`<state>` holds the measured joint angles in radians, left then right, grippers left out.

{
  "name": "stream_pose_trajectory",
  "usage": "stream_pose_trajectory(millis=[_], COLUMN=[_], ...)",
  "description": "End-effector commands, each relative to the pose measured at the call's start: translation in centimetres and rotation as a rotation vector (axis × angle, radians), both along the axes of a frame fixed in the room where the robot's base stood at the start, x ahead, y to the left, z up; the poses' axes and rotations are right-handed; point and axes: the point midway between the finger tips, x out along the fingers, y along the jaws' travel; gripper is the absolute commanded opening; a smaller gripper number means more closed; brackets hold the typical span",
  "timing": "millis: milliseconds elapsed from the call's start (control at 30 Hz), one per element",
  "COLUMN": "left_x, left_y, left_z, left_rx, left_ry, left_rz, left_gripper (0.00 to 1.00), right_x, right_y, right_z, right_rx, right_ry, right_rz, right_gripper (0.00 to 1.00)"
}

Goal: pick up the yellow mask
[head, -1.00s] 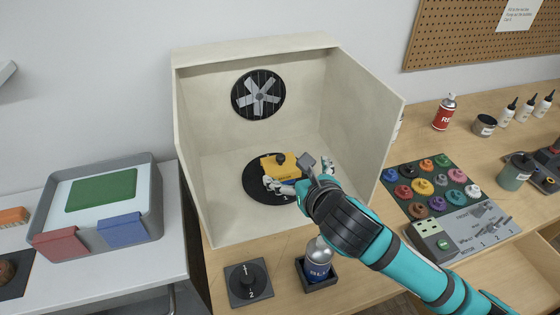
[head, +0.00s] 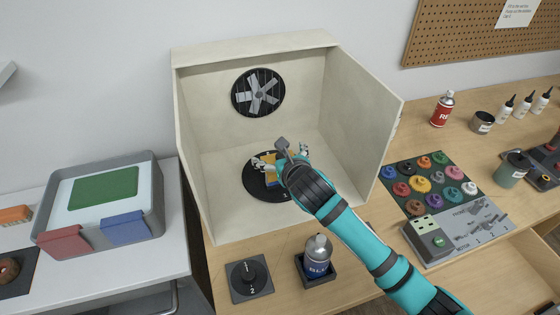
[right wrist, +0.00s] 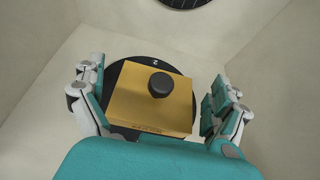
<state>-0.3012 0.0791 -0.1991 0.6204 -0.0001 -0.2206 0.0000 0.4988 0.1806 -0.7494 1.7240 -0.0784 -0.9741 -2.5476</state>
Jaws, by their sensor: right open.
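The yellow mask (right wrist: 150,103) is a flat yellow block with a round black knob (right wrist: 160,84) on top. It lies on the black turntable disc (head: 254,186) inside the cream booth. In the head view my arm hides most of it. My right gripper (right wrist: 157,105) is open, with one finger on each side of the mask. Gaps show between the fingers and the mask edges in the right wrist view. In the head view the right gripper (head: 279,162) is inside the booth over the disc. My left gripper is not in view.
The booth walls (head: 360,115) stand close on both sides of my right arm. A blue-labelled bottle (head: 318,258) in a holder and a dial (head: 249,277) stand in front. A grey tray (head: 155,185) is on the left table. Coloured knobs (head: 422,184) lie on the right.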

Motion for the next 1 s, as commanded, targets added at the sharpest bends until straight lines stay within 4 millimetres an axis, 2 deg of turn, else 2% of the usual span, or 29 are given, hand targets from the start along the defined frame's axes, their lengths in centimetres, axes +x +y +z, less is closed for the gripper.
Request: stream_pose_trajectory(millis=[133, 167, 700, 1000], left_x=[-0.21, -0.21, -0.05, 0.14], left_y=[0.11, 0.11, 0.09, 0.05], left_z=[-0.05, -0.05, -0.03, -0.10], left_rx=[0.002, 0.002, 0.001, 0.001], left_ry=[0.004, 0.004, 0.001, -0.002], left_rz=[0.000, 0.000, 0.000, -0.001], left_gripper=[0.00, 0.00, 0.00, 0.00], right_x=[0.01, 0.01, -0.03, 0.02], right_y=[-0.01, -0.02, 0.00, -0.02], right_z=[0.04, 0.04, 0.06, 0.34], right_rx=[0.000, 0.000, 0.000, 0.001], right_ry=[-0.001, -0.001, -0.001, -0.003], right_rz=[0.000, 0.000, 0.000, 0.000], right_gripper=[1.00, 0.97, 0.27, 0.24])
